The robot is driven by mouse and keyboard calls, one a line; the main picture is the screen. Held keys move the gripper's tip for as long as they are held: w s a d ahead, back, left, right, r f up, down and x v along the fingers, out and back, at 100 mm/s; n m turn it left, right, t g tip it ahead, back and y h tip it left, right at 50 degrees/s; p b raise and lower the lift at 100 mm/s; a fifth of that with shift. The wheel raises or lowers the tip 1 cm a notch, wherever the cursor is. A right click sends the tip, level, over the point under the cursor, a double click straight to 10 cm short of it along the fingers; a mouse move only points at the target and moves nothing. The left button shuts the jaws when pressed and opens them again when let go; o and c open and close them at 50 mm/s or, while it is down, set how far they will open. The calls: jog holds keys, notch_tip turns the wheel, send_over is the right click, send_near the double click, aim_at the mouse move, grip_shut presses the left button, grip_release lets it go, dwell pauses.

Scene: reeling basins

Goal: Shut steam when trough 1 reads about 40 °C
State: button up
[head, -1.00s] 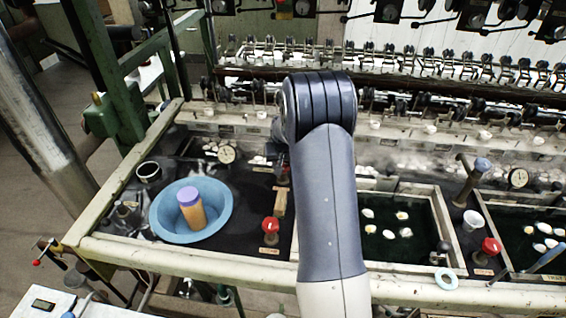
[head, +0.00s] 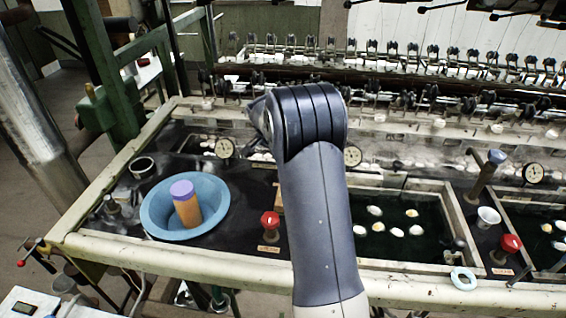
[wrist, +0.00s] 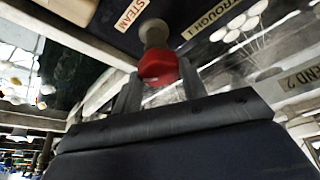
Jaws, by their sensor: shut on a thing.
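In the wrist view my gripper (wrist: 159,80) is shut on a red knob (wrist: 158,64) with a pale, rounded end. A "STEAM" label (wrist: 131,14) and a "TROUGH 1" label (wrist: 212,17) sit beside it. In the head view my arm hides the gripper and the held knob. A round dial (head: 352,156) shows just right of my arm, too small to read. A trough (head: 404,261) with dark water and several pale cocoons lies right of my arm.
A blue basin (head: 153,213) holding an orange container with a purple lid (head: 185,205) stands at left. Other red knobs stand left (head: 270,222) and right (head: 510,243). More dials show at left (head: 225,148) and right (head: 533,173). A pale frame edge (head: 180,262) runs along the front.

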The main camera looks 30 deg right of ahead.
jog(key=m, duration=0.2)
jog(key=m+g, duration=0.1)
jog(key=m, duration=0.1)
jog(key=shift+w+m+g+h+b, duration=0.15)
jog(key=shift+m+g+h+b, duration=0.15)
jog(key=shift+b, duration=0.1)
jog(key=shift+w+m+g+p, duration=0.1)
jog(key=shift+m+g+p, duration=0.55)
jog(key=shift+m, duration=1.65)
jog(key=shift+g, duration=0.35)
jog(key=o, duration=1)
jog(key=shift+c, duration=0.2)
jog(key=shift+r, duration=0.1)
jog(key=v, duration=1)
jog(key=shift+r, duration=0.35)
